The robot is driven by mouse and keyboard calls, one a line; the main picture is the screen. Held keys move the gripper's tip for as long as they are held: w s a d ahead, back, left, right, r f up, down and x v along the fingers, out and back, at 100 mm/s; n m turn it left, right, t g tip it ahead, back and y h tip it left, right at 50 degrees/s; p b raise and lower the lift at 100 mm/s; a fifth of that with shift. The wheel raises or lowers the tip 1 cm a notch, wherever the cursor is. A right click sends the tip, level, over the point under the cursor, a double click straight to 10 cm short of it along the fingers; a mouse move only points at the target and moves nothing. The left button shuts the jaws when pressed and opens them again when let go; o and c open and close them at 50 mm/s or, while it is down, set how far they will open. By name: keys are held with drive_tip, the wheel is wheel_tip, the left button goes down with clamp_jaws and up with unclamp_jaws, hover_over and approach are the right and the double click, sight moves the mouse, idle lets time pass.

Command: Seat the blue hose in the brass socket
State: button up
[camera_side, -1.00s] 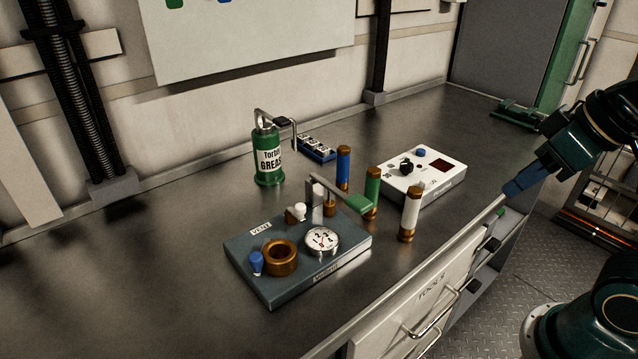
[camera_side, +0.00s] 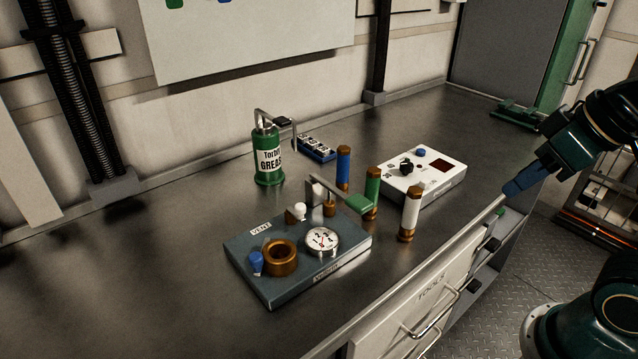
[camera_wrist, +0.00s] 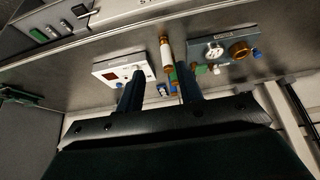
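The blue hose (camera_side: 343,168) is a short blue tube with brass ends, standing upright on the bench behind a green one. The brass socket (camera_side: 281,265) is a thick ring on the front left of the grey-blue panel block (camera_side: 297,285); it also shows in the wrist view (camera_wrist: 239,50). I see nothing in its opening. My gripper (camera_side: 513,188) is over the bench's right edge, well away from the hose. In the wrist view its two fingers (camera_wrist: 160,72) are apart with nothing held between them. I cannot clearly make out the blue hose in the wrist view.
A green hose (camera_side: 372,186) and a white hose (camera_side: 411,210) stand near the blue one. A green-handled lever (camera_side: 358,203) reaches between block and hoses. A white meter box (camera_side: 435,185), a green grease can (camera_side: 267,160) and a blue rack (camera_side: 318,150) stand around. The bench's left side is clear.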

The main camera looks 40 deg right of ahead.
drive_tip(key=o, duration=0.3)
drive_tip(key=shift+o, duration=0.2)
